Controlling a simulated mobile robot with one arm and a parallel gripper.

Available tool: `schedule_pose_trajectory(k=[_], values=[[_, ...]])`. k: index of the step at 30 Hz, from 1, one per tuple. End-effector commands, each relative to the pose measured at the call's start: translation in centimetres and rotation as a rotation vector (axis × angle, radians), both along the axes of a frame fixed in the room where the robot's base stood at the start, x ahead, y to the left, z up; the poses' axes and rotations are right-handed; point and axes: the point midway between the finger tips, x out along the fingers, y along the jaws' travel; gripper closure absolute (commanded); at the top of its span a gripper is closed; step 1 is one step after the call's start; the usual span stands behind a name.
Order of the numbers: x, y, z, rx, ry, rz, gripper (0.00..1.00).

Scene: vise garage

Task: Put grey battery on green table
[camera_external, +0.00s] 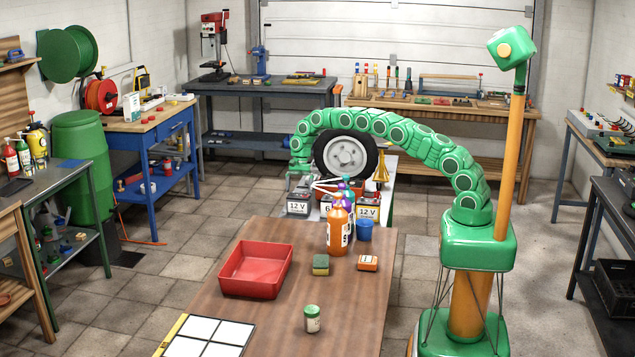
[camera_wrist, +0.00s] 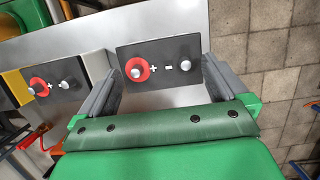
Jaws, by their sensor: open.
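A grey battery marked 12 V (camera_external: 299,213) stands at the left end of a row of batteries on a pale surface (camera_external: 392,178). My gripper (camera_external: 299,184) is just above this battery. In the wrist view my gripper (camera_wrist: 160,72) is open, with a finger on each side of a dark battery top (camera_wrist: 165,47) with a red plus terminal and a minus terminal. I cannot tell whether the fingers touch it. At the left, a dark-topped bench with a greenish frame (camera_external: 76,170) may be the green table; I cannot tell for sure.
Other batteries stand to the right, one marked 12 V (camera_external: 367,213); a neighbouring battery (camera_wrist: 52,84) shows in the wrist view. A tire (camera_external: 345,155) stands behind. The brown table (camera_external: 300,290) holds a red tray (camera_external: 255,270), bottles (camera_external: 338,235) and a sponge (camera_external: 320,265).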

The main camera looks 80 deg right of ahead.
Motion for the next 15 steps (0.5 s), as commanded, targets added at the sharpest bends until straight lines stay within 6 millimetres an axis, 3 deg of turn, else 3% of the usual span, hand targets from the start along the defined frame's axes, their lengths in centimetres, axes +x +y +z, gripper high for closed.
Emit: schedule_pose_trajectory(k=[15], values=[[0.1,-2.3,8.2,0.0,-0.001,0.001,0.0]])
